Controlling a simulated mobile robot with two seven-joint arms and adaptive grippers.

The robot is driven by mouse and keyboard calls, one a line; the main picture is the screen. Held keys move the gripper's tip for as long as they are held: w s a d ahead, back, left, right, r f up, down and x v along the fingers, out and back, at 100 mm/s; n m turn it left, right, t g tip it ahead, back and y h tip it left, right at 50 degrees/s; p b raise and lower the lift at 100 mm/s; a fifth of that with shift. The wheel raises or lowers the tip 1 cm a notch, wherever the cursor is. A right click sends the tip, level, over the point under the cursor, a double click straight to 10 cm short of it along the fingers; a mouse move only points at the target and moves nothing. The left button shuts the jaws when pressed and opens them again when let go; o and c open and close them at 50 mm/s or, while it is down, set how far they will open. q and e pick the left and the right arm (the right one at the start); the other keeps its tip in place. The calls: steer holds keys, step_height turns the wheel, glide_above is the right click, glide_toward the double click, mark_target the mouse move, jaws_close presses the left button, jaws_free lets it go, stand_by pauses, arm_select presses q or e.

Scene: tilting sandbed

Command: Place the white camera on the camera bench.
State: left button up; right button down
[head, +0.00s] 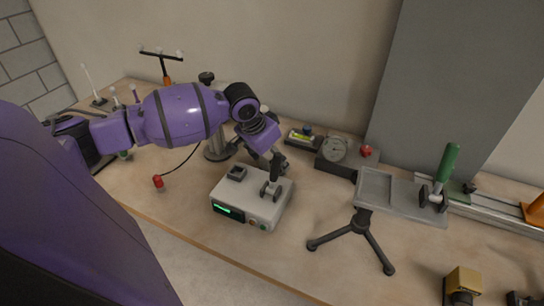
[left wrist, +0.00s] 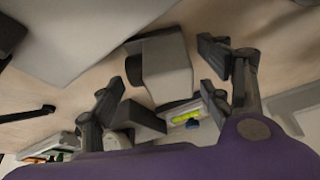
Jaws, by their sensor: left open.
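In the left wrist view, a pale box-shaped body (left wrist: 168,72) with a dark round part on its left side lies beyond my fingers; it looks like the white camera. In the head view I cannot single it out surely. My left gripper (head: 264,162) is over the pale box with a green display (head: 235,200). It is open, and its spread fingers also show in the left wrist view (left wrist: 165,85), with nothing clasped. A flat grey tray on a tripod (head: 385,188) and a metal rail (head: 488,208) stand at the right; I cannot tell which is the camera bench.
A level with a yellow-green vial (head: 300,139) and a dark gauge box (head: 334,152) are at the back. A yellow block (head: 463,281) is at front right. Bare tabletop lies left of the tripod.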

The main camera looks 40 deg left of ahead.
arm_select(q)
steer(key=shift+r, duration=0.2)
steer(key=p+v, duration=0.1)
steer(key=v, duration=1.1)
steer(key=shift+p, duration=0.4)
